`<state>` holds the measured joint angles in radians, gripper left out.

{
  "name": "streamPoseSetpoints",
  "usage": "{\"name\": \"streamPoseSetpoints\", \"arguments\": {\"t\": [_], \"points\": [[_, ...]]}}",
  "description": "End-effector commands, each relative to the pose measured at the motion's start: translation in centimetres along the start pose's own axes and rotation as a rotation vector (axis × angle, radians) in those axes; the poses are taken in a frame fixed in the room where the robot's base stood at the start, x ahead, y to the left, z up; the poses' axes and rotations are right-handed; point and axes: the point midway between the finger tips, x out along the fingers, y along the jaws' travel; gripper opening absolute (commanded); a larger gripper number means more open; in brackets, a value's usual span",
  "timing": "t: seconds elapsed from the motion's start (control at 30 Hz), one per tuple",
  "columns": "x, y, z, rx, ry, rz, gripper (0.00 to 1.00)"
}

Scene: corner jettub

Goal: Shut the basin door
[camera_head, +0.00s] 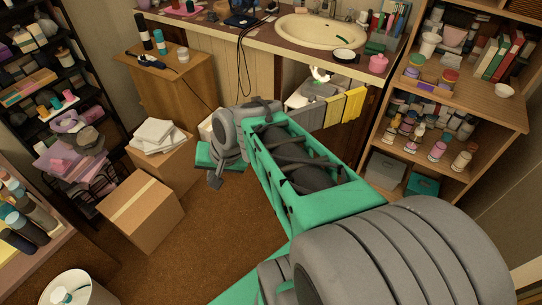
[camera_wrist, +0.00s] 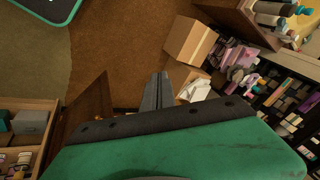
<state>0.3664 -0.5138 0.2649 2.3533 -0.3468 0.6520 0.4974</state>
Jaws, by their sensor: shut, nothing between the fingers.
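The basin (camera_head: 322,32) is set in the counter along the back wall. Below it the cabinet's left front (camera_head: 247,76) is closed wood, while its right part is open, showing a yellow towel (camera_head: 345,106) and grey cloths. In the wrist view a dark brown upright panel (camera_wrist: 88,112), seemingly the open basin door, stands left of my gripper (camera_wrist: 160,78). The gripper's fingers are shut and empty, with a visible gap to that panel. In the head view my arm hides most of the door area, and the fingertips cannot be made out.
An open shelf unit (camera_head: 446,125) stands at the right, close to the brown panel. Cardboard boxes (camera_head: 142,212) with folded white cloths (camera_head: 157,136) are at the left, and a wooden cabinet (camera_head: 170,92) is behind them. Brown carpet (camera_head: 195,260) between is clear.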

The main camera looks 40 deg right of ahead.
Motion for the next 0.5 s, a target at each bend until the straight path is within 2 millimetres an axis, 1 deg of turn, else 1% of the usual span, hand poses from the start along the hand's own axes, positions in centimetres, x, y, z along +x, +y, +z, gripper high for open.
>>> {"name": "streamPoseSetpoints", "arguments": {"t": [0.03,0.07,0.1,0.17,0.2,0.27,0.3,0.33,0.37,0.4,0.47,0.5], "points": [[6.4,3.4,-0.4,0.21,0.02,-0.061,0.0],[8.2,4.4,-1.2,0.339,0.033,-0.111,0.0],[10.3,5.8,-2.3,0.512,0.048,-0.184,0.0],[13.1,8.2,-4.0,0.779,0.063,-0.306,0.0],[14.6,10.0,-5.1,0.958,0.07,-0.398,0.0],[16.2,13.3,-6.8,1.228,0.073,-0.554,0.0],[16.9,15.7,-7.8,1.403,0.068,-0.67,0.0],[17.1,17.7,-8.4,1.527,0.06,-0.762,0.0],[17.1,19.6,-9.0,1.641,0.052,-0.857,0.0],[16.8,22.1,-9.6,1.777,0.034,-0.982,0.0],[16.0,25.6,-10.1,1.941,0.0,-1.162,0.0],[15.3,27.6,-10.2,2.019,-0.025,-1.267,0.0]]}}
